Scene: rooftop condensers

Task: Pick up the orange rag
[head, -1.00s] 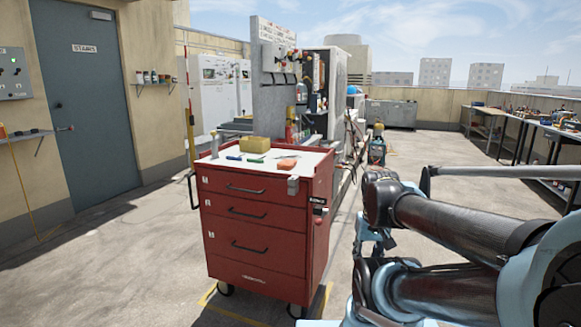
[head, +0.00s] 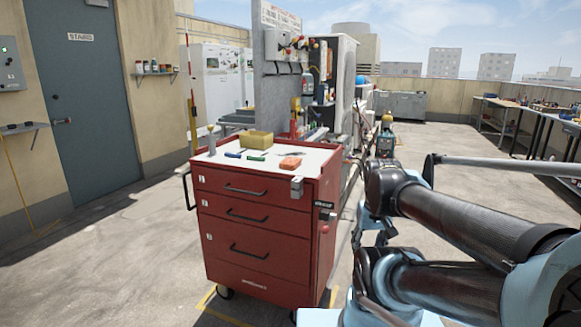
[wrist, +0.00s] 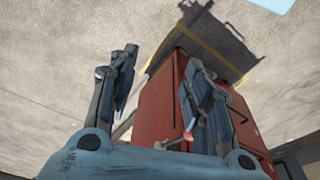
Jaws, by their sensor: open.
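The orange rag (head: 290,163) lies on the white top of the red tool cart (head: 258,230), near its right front corner in the head view. It is small there and looks like a flat folded piece. My gripper (wrist: 162,95) is open and empty in the wrist view, its two fingers spread apart. The red side of the cart (wrist: 165,105) shows behind and between the fingers; the rag is not visible in that view. In the head view my arm is at the right, apart from the cart, and the gripper is hard to make out behind the arm links.
A yellow block (head: 258,139), a green marker (head: 256,158) and a blue marker (head: 235,154) lie near the rag. A grey panel (head: 280,70) stands behind the cart. Workbenches (head: 530,112) line the right wall. The floor left of the cart is clear.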

